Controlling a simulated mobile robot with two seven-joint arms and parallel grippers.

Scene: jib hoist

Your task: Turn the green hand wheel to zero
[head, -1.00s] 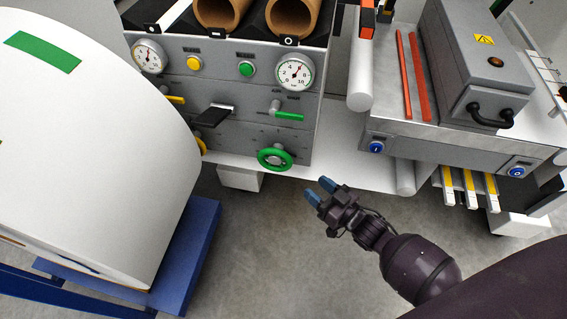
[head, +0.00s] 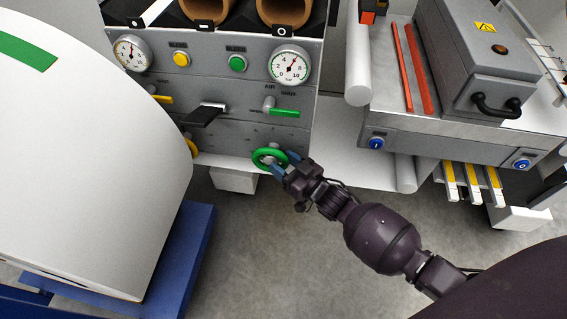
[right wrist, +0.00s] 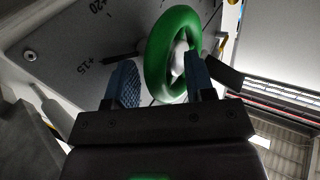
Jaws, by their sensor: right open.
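The green hand wheel (head: 258,156) sits low on the front of the grey panel, below the green lever. In the right wrist view the wheel (right wrist: 152,60) stands between and just beyond two blue fingertips, with a pale hub inside its rim. My right gripper (head: 284,163) is open at the wheel's right side, its fingers on either side of the rim. In the right wrist view my right gripper (right wrist: 162,85) shows its jaws apart. Marks reading +15 and +20 show on the panel beside the wheel. I cannot tell whether a finger touches the rim. My left gripper is out of view.
A green lever (head: 283,112), a black handle (head: 203,115) and two gauges, left (head: 132,53) and right (head: 289,66), are on the panel. A large white roll (head: 90,170) stands at the left. A grey machine (head: 480,60) stands at the right.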

